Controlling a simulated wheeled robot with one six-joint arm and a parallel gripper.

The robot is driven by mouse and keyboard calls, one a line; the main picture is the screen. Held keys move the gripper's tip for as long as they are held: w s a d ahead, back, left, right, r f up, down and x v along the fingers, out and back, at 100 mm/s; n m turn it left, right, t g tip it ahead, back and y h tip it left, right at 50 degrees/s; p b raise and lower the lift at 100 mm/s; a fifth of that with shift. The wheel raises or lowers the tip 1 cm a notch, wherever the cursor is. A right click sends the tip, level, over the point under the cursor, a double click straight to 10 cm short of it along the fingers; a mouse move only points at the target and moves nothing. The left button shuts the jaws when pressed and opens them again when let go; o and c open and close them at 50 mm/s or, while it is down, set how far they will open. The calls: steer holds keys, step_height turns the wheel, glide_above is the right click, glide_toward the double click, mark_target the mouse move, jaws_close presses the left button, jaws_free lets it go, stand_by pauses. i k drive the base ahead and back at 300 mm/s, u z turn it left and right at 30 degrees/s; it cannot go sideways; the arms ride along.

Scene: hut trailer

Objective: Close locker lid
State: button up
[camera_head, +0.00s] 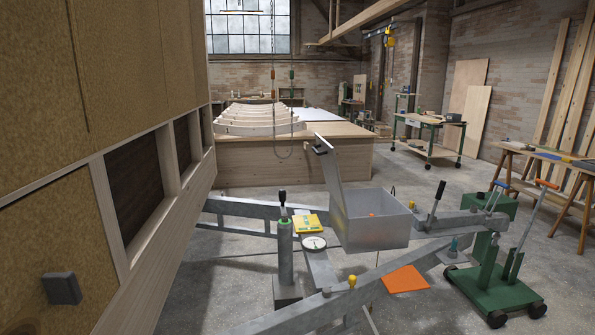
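The locker (378,230) is a grey metal box on the trailer's drawbar frame, right of the picture's centre. Its lid (329,168) stands open, raised steeply at the box's left side and leaning a little to the left. A dark fitting (321,147), perhaps a handle or latch, sits at the lid's top edge. The box's inside is partly visible, with a small orange thing (372,214) at its opening. My gripper and arm are not in view.
The hut's wall (120,160) fills the left side. A jockey post (285,250), a round gauge (314,243) and a yellow packet (306,224) are left of the locker. A hand lever (436,203) and green trolley jack (495,290) are to its right. An orange mat (404,280) lies in front.

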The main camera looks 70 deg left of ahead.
mark_target(326, 151)
steer(key=u, duration=2.15)
steer(key=i, duration=1)
steer(key=z, duration=0.5)
steer(key=k, duration=0.65)
steer(key=z, duration=0.7)
steer(key=i, duration=1.35)
steer(key=u, duration=0.7)
